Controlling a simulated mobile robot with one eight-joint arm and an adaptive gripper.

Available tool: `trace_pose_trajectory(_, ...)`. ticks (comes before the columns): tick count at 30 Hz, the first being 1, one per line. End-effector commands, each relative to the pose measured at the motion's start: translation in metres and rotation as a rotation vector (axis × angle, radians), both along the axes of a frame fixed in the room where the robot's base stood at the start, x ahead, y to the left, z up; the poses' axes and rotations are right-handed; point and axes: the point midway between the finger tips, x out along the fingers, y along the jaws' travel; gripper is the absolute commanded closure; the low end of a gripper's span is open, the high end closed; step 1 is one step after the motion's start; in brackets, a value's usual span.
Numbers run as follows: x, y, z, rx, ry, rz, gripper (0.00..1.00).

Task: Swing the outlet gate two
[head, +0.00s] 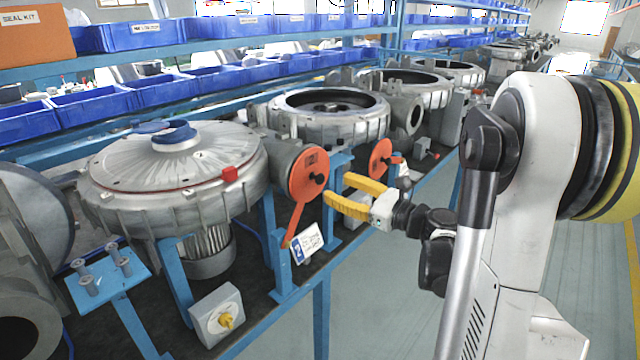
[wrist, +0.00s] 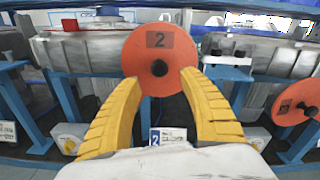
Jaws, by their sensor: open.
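The outlet gate two is an orange disc (head: 309,174) with a dark knob at its middle, on the outlet of the near blower (head: 175,165). In the head view an orange arm runs down from it to a blue post. In the wrist view the disc (wrist: 160,60) bears the number 2, and its knob (wrist: 160,68) shows between the yellow fingertips. My gripper (head: 337,191) is open, its yellow fingers pointing at the disc from the right. In the wrist view my gripper (wrist: 162,76) has nothing between its fingers that I can see held. Whether the fingertips touch the disc I cannot tell.
A second orange disc (head: 380,157) stands on the blower behind. A white label with a blue 2 (head: 305,243) sits below the gate. A grey box with a yellow knob (head: 218,315) is at the bench front. Blue bins (head: 95,107) line the shelf. The aisle floor at right is clear.

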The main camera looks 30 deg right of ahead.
Motion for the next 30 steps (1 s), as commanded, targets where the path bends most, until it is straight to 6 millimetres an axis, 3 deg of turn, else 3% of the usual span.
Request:
trace_pose_trajectory(3,0.024,0.010,-0.002,-0.001,0.000,0.004,0.50)
trace_pose_trajectory(9,0.051,0.020,-0.002,-0.002,0.001,0.002,0.50)
trace_pose_trajectory(21,0.060,0.022,0.000,-0.003,0.000,0.000,0.50)
trace_pose_trajectory(22,0.060,0.022,0.000,-0.003,0.000,0.000,0.55)
trace_pose_trajectory(26,0.060,0.022,0.000,-0.003,0.000,0.000,0.94)
trace_pose_trajectory(27,0.060,0.022,0.000,-0.003,0.000,0.000,1.00)
trace_pose_trajectory(30,0.060,0.022,0.000,-0.003,0.000,0.000,1.00)
